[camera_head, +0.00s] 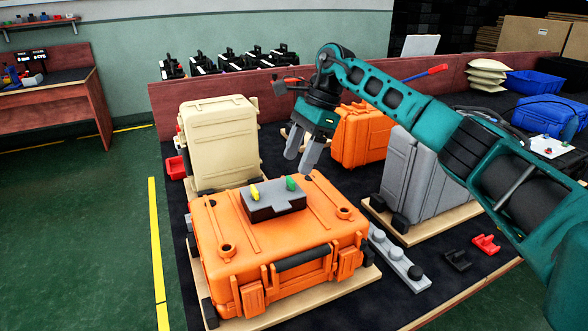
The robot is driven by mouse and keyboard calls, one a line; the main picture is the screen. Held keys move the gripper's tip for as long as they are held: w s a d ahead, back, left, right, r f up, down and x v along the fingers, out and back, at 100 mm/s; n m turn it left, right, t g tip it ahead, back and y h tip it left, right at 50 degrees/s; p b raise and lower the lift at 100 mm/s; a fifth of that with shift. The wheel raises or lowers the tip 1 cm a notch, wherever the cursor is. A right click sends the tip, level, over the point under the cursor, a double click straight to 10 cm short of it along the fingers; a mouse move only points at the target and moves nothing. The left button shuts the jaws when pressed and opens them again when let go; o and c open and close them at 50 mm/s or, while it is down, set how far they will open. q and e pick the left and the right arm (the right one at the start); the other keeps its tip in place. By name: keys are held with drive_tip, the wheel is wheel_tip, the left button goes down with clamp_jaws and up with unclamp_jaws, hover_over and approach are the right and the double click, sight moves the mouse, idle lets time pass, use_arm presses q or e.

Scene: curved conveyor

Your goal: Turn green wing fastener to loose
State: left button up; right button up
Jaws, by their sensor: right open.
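A green wing fastener (291,183) stands on the right part of a dark grey block (274,204) on top of the orange case (225,215). A yellow wing fastener (255,192) stands on the left part of the same block. My right gripper (300,165) is open and empty, with its fingers pointing down. It appears above and behind the green fastener, apart from it. I cannot tell how tight the green fastener sits. My left gripper is not in view.
A beige case (220,135) stands behind the orange case. A second orange case (363,135) and a grey case (420,175) stand behind and right. A grey strip with knobs (396,262), a black part (457,260) and a red part (486,244) lie on the right.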

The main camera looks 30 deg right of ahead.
drive_tip(key=v, duration=0.8)
drive_tip(key=shift+r+p, duration=0.2)
drive_tip(key=shift+p, duration=0.1)
